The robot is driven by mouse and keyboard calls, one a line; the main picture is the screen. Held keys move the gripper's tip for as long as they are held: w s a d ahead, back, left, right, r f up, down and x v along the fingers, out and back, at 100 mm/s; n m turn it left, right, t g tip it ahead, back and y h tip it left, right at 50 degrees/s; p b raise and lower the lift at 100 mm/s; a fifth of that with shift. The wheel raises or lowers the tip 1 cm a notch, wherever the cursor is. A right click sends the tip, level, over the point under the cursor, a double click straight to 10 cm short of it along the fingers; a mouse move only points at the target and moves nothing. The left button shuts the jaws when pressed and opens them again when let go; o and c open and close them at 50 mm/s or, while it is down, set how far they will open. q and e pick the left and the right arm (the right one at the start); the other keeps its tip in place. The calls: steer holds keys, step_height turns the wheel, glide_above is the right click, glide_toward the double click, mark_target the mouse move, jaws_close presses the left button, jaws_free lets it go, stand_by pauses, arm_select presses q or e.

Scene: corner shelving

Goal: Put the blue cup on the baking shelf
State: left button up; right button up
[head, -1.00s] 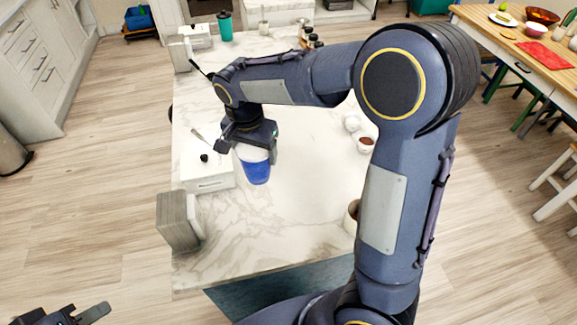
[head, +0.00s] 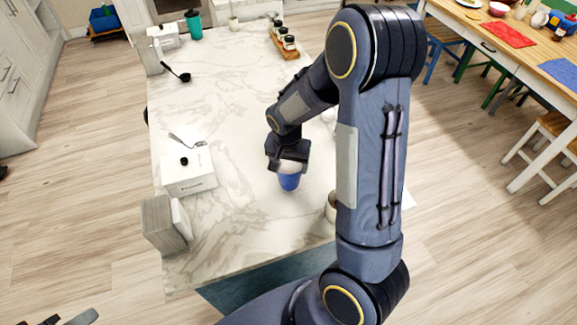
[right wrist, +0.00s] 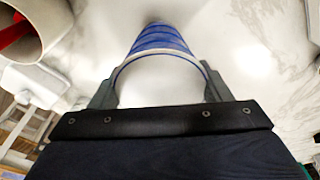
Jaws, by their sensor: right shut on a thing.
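The blue cup (head: 289,182) has a white rim and is in my right gripper (head: 289,166), over the marble island. In the right wrist view the blue cup (right wrist: 160,40) sits between the two fingers of my right gripper (right wrist: 160,90), which are shut on it. I cannot tell how high it is above the marble. My left gripper (head: 70,318) shows only in part at the bottom left edge, and its jaws are cut off. No baking shelf can be made out in these views.
The marble island (head: 235,110) holds a white box (head: 188,180), a grey block (head: 165,225), a black ladle (head: 177,73), a teal tumbler (head: 194,25) and a spice rack (head: 284,40). A pot (head: 331,207) stands close right of the cup. The island's middle is clear.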

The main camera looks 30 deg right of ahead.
steer(key=shift+f, duration=1.05)
steer(key=shift+f, duration=0.15)
steer(key=o, duration=0.9)
steer(key=shift+o, duration=0.2)
